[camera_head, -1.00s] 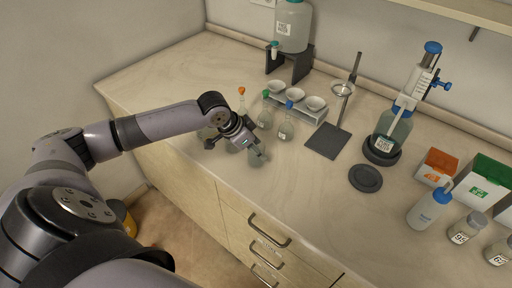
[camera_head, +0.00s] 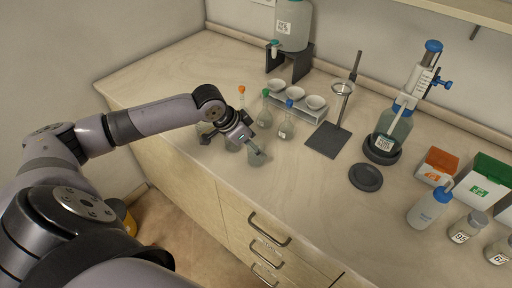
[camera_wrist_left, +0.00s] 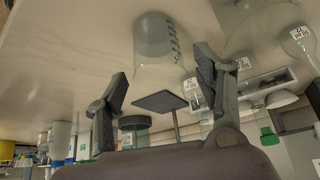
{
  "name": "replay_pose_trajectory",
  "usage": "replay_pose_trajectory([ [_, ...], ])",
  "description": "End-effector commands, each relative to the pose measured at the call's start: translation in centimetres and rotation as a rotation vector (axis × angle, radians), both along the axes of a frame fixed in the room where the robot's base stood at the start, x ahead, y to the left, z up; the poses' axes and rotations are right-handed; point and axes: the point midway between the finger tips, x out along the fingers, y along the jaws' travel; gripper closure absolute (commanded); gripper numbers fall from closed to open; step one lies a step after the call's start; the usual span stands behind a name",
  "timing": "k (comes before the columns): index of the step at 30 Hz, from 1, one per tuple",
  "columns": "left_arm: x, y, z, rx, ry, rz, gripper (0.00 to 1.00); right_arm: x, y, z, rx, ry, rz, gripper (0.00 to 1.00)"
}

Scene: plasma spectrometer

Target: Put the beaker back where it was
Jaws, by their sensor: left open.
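The clear glass beaker (camera_head: 256,159) stands upright on the counter near its front edge, with dark graduation marks. My left gripper (camera_head: 236,147) is low over the counter just left of the beaker. The left wrist view is upside down. There, the open left gripper (camera_wrist_left: 162,68) has its two fingers apart, and the beaker (camera_wrist_left: 156,42) appears between and beyond them. I cannot tell whether a finger touches it. My right gripper is not in view.
Flasks with green (camera_head: 265,113) and blue (camera_head: 286,124) stoppers stand close behind the beaker.

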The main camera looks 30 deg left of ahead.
Motion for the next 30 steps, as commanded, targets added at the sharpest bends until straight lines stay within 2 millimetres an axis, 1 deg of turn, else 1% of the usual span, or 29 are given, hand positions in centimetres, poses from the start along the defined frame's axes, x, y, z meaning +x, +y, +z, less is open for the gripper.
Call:
replay_pose_trajectory([
  [1,-0.5,0.4,0.9,0.006,-0.003,-0.001,0.38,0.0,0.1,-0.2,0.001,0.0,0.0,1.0],
  [6,-2.2,1.3,4.2,0.006,-0.002,0.0,0.38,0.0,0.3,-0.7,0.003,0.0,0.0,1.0],
  [9,-3.1,1.7,5.9,0.006,-0.001,0.0,0.38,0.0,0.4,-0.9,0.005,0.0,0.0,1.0],
  [13,-3.9,2.1,7.5,0.003,-0.001,0.001,0.38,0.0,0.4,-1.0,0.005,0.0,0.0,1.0],
  [19,-4.4,2.3,8.7,0.001,0.0,0.0,0.38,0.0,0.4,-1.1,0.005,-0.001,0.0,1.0],
  [30,-4.5,2.3,8.8,0.0,0.0,0.0,0.38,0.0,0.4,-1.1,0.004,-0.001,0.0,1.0],
])
